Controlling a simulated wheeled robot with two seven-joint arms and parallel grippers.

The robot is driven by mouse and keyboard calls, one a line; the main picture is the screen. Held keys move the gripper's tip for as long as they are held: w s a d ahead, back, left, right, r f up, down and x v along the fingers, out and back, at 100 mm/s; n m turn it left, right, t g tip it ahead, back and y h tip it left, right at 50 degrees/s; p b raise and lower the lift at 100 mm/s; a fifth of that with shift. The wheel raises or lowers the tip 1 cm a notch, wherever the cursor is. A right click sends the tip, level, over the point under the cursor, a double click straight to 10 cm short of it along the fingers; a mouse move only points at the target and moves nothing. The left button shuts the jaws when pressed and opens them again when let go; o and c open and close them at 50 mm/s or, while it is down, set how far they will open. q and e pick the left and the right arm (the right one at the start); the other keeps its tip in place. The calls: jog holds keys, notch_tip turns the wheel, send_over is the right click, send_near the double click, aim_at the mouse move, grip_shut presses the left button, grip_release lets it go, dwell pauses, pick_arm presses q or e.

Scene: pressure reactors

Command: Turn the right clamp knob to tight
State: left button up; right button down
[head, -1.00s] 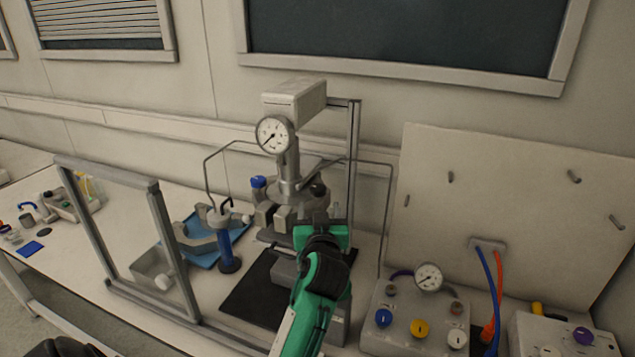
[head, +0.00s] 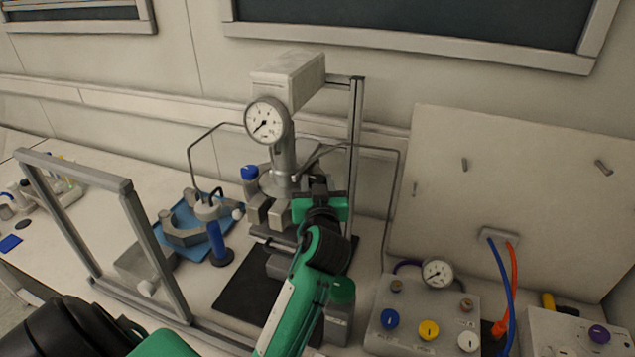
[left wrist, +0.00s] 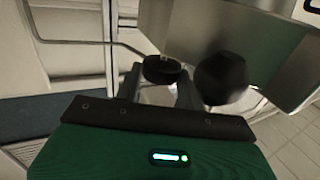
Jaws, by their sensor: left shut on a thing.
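The reactor stands at the middle of the bench, with a grey head (head: 281,182), clamp blocks and a round pressure gauge (head: 266,120). My left gripper (head: 318,187) is at the right side of the reactor head and mostly covers that side. In the left wrist view, a flat round black knob (left wrist: 162,68), which I take to be the right clamp knob, sits between the two fingers of my left gripper (left wrist: 160,90). The fingers are shut on it. A round black ball (left wrist: 222,78) is just right of the fingers. I cannot read the knob's turn. My right gripper is out of view.
A blue cylinder on a dark base (head: 219,240) and a blue tray (head: 195,232) are left of the reactor. A framed clear shield (head: 130,225) stands farther left. A valve box (head: 405,312) with coloured knobs is at the right. A thin bent tube (head: 392,200) rises near the gripper.

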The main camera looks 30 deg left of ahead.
pick_arm(q)
jog(key=c, duration=0.4)
jog(key=shift+o, duration=0.2)
jog(key=shift+a+m+t+h+p, duration=0.15)
jog(key=shift+m+t+h+p, duration=0.15)
jog(key=shift+m+h+p, duration=0.2)
jog(key=shift+s+t+h, duration=0.1)
jog(key=shift+t+h, duration=0.2)
jog(key=shift+h, duration=0.1)
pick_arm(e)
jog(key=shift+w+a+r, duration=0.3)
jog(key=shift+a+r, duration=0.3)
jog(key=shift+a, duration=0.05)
pick_arm(q)
jog(key=o, duration=1)
jog(key=shift+c, duration=0.2)
jog(key=shift+f, duration=0.1)
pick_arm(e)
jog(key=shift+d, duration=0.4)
